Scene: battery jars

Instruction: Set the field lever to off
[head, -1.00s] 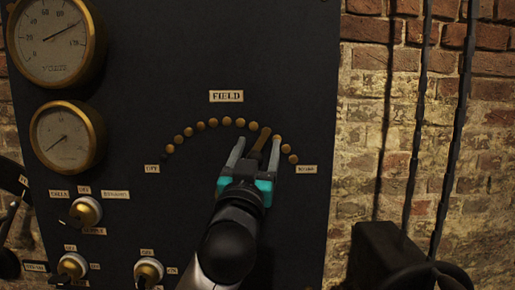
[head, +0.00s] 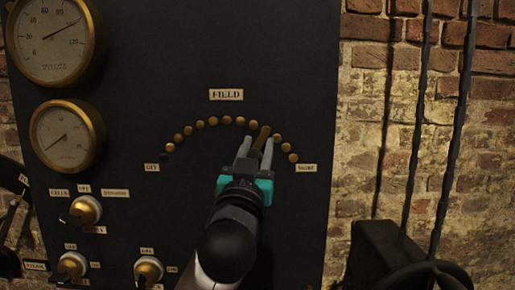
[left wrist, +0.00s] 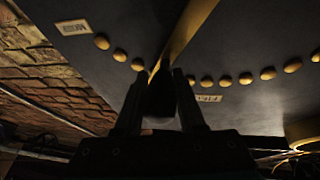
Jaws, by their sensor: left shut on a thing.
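The brass field lever (head: 263,136) stands out from the dark panel (head: 230,45) under the FIELD label (head: 226,94). Its tip lies among the brass studs at the upper right of the arc, on the side of the label at the arc's right end (head: 307,168). The OFF label (head: 152,168) is at the arc's left end. My left gripper (head: 257,151) is shut on the lever, with a finger on each side. In the left wrist view the lever (left wrist: 188,32) runs down between the fingers (left wrist: 160,88). My right gripper is not in view.
Two brass gauges (head: 67,136) are on the panel's left side. Several brass knobs (head: 85,210) sit below them at lower left. A brick wall (head: 400,110) with hanging cables (head: 418,130) and a dark box (head: 385,255) is to the right.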

